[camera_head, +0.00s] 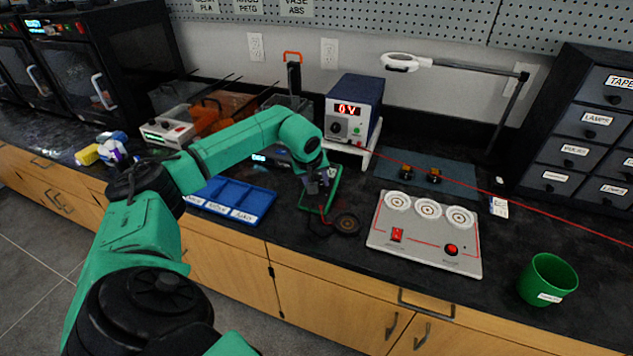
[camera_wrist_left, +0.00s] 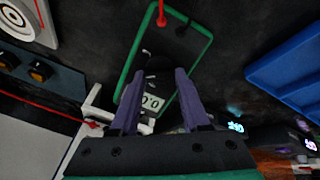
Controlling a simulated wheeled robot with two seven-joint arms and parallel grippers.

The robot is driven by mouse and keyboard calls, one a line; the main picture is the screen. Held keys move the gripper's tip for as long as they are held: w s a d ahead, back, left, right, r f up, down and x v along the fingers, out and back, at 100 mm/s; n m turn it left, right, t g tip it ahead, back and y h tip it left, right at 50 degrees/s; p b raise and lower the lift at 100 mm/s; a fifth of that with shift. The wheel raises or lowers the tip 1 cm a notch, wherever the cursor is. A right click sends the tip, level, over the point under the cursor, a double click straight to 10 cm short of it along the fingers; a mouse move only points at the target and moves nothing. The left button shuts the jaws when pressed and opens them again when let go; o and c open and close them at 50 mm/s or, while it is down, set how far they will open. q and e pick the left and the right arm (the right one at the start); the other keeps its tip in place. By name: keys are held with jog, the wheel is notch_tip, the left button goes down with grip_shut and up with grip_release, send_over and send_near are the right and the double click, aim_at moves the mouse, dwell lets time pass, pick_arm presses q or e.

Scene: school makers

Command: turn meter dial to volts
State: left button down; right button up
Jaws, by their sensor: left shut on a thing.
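The meter (camera_head: 336,181) is a dark handheld unit with a green frame, lying on the black bench below the power supply. My left gripper (camera_head: 322,190) is over the meter, pointing down. Its two purple fingers (camera_wrist_left: 162,73) are on either side of the dark dial, shut on it. The dial's pointer and most of its markings are hidden or too dark to read.
A blue tray (camera_head: 262,198) lies left of the meter. A round dark coil or disc (camera_head: 347,223) is close on its right, then a grey panel (camera_head: 385,232) with three round fittings. A power supply (camera_head: 372,92) stands behind, and a green cup (camera_head: 535,279) stands far right.

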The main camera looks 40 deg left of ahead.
pick_arm(q)
jog(key=shift+m, duration=0.3)
jog(key=shift+c, duration=2)
grip_release()
jog(key=shift+r, duration=0.1)
jog(key=v, duration=1.4)
jog(key=shift+r+b, duration=0.2)
jog(key=shift+b, duration=0.2)
